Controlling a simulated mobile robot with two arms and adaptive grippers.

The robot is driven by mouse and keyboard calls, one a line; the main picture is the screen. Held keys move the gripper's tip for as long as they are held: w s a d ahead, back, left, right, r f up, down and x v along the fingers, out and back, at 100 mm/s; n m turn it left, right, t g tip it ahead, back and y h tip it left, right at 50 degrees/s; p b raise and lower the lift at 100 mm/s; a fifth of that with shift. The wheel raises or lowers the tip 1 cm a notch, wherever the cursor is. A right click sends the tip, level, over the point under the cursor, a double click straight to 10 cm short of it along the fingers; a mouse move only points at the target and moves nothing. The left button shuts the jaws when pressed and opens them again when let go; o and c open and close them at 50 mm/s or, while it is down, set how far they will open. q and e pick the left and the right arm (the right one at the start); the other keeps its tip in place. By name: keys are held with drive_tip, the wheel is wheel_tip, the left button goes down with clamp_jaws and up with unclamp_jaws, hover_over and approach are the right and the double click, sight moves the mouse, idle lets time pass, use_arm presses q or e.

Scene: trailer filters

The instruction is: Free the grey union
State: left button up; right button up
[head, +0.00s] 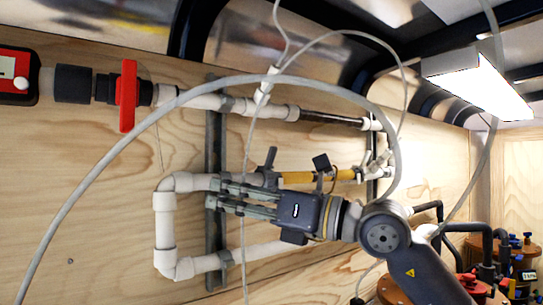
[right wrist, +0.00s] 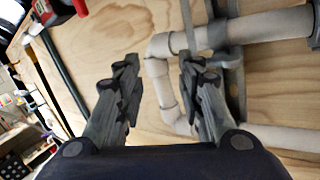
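A dark grey cylindrical fitting, which looks like the grey union (head: 73,83), sits on the upper pipe line at the left of the head view. It lies just left of a red valve handle (head: 128,96). My right gripper (head: 222,195) is in front of the pipes, below and right of the union and apart from it. In the right wrist view its fingers (right wrist: 160,68) are spread with nothing held between them. A white pipe loop (right wrist: 163,85) shows behind the fingers. My left gripper is not in view.
A white pipe loop (head: 164,228) and a grey vertical rail (head: 215,130) are on the wooden wall (head: 60,190). A red device (head: 17,75) is at the far left. A pale hose (head: 95,170) arcs across the front. A lamp (head: 478,82) hangs upper right.

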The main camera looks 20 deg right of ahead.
sight(274, 155)
drive_tip(key=w+d+r+m+t+h, duration=0.1)
drive_tip(key=d+r+m+t+h, duration=0.1)
drive_tip(key=d+r+h, duration=0.35)
drive_tip(key=w+d+r+m+t+h, duration=0.1)
drive_tip(key=d+r+m+t+h, duration=0.15)
drive_tip(key=d, duration=0.65)
drive_tip(key=shift+n+h, duration=0.4)
drive_tip(key=shift+n, duration=0.05)
drive_tip(key=p+x, duration=0.5)
drive_tip(key=x, duration=0.4)
drive_tip(key=shift+a+f, duration=0.1)
drive_tip(key=shift+a, duration=0.15)
drive_tip(key=shift+p+x, duration=0.45)
drive_tip(key=shift+x, duration=0.35)
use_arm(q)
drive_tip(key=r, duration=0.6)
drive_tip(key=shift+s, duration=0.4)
use_arm(e)
drive_tip(key=shift+f, duration=0.15)
drive_tip(key=shift+d, duration=0.1)
drive_tip(key=shift+c, duration=0.2)
clamp_jaws()
